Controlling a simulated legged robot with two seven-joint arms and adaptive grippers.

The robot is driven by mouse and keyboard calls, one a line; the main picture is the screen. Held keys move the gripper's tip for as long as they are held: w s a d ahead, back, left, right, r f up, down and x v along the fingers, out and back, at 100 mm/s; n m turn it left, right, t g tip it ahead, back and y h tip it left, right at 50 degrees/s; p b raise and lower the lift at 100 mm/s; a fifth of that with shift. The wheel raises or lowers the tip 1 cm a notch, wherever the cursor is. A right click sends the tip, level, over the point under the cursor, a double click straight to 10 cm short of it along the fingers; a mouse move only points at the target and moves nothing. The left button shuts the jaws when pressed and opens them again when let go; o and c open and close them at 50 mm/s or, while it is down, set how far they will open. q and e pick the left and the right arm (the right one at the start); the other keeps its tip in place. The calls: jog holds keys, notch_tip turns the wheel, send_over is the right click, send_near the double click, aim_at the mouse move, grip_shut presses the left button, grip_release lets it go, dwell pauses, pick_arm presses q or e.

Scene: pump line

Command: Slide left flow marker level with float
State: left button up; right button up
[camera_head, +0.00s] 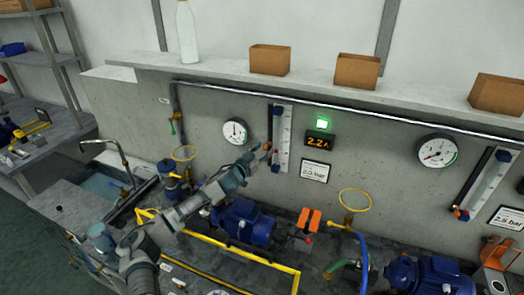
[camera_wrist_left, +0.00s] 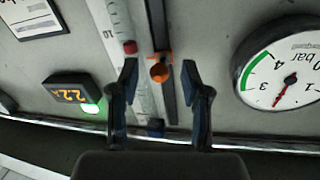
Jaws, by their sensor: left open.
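The left flow meter (camera_head: 284,140) is a pale scale strip on the wall with a dark rail along its left side. In the left wrist view, which shows it upside down, an orange marker with a round knob (camera_wrist_left: 159,72) sits on the dark rail (camera_wrist_left: 156,25). The red float (camera_wrist_left: 129,47) shows in the scale tube beside it, slightly nearer the picture's top than the marker, so not quite level. My left gripper (camera_head: 264,149) is at the rail; in the left wrist view its open fingers (camera_wrist_left: 160,77) stand either side of the knob, with visible gaps. My right gripper is out of view.
A round gauge (camera_head: 235,131) is just left of the meter, a lit display (camera_head: 319,141) just right. A pipe (camera_head: 330,108) runs above. Blue pumps (camera_head: 243,221) and a yellow rail (camera_head: 215,281) stand below. A second meter (camera_head: 487,184) is far right.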

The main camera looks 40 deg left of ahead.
pick_arm(q)
grip_shut()
jog(key=shift+f, duration=0.6)
grip_release()
jog(key=s+d, duration=0.1)
jog(key=s, duration=1.1)
